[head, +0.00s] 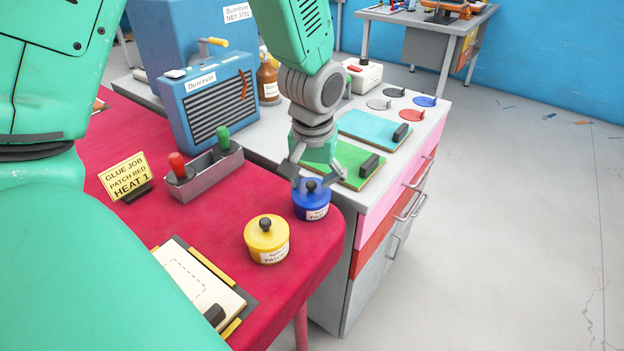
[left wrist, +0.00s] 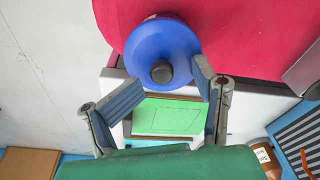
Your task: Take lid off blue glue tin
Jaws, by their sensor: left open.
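The blue glue tin (head: 311,211) stands upright at the right front corner of the red-topped table. Its blue lid (left wrist: 160,40) is on, with a dark round knob (left wrist: 161,72) in the middle. My left gripper (head: 319,178) is open and empty, above and behind the tin. Its fingers spread to either side of the knob and seem apart from it. In the left wrist view the open fingers (left wrist: 169,80) point at the lid, with the knob between their tips. My right gripper is not in view.
A yellow tin (head: 266,240) with a dark knob stands close by, front left. A grey holder (head: 207,176) with red and green handles, a yellow sign (head: 126,176) and a framed board (head: 196,281) share the table. A green board (head: 349,163) lies on the grey cabinet behind.

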